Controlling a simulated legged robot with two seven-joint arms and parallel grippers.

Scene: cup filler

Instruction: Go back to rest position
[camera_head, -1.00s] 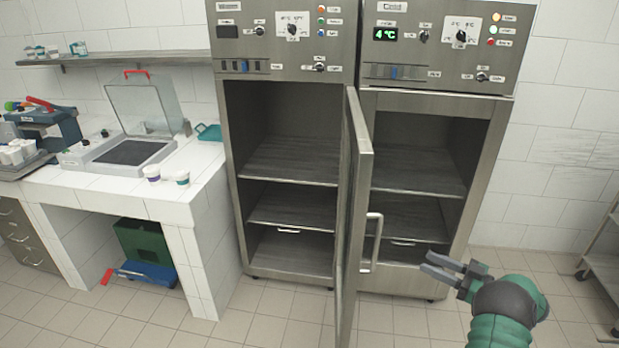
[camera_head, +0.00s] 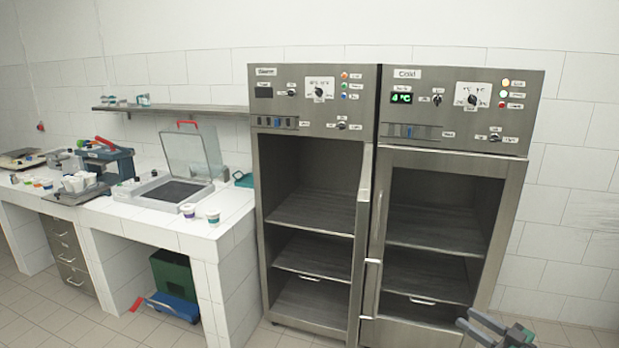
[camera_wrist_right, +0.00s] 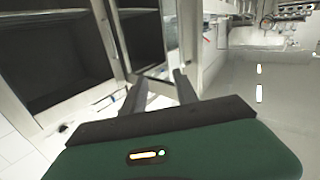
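My right gripper (camera_head: 480,325) shows at the bottom right edge of the head view, in front of the cold cabinet (camera_head: 455,158). Its two fingers stand apart with nothing between them. In the right wrist view the fingers (camera_wrist_right: 160,92) also show apart and empty, clear of the cabinets. My left gripper is not in the head view. The warm cabinet (camera_head: 312,145) stands left of the cold one, and its door (camera_head: 362,255) is swung open, seen nearly edge-on. Both cabinets have bare shelves.
A white tiled counter (camera_head: 225,235) on the left bears a lidded machine (camera_head: 170,190), two small cups (camera_head: 213,217) and other lab devices. A green bin (camera_head: 172,275) and a blue tray (camera_head: 172,308) lie below it. A wall shelf (camera_head: 170,108) hangs above.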

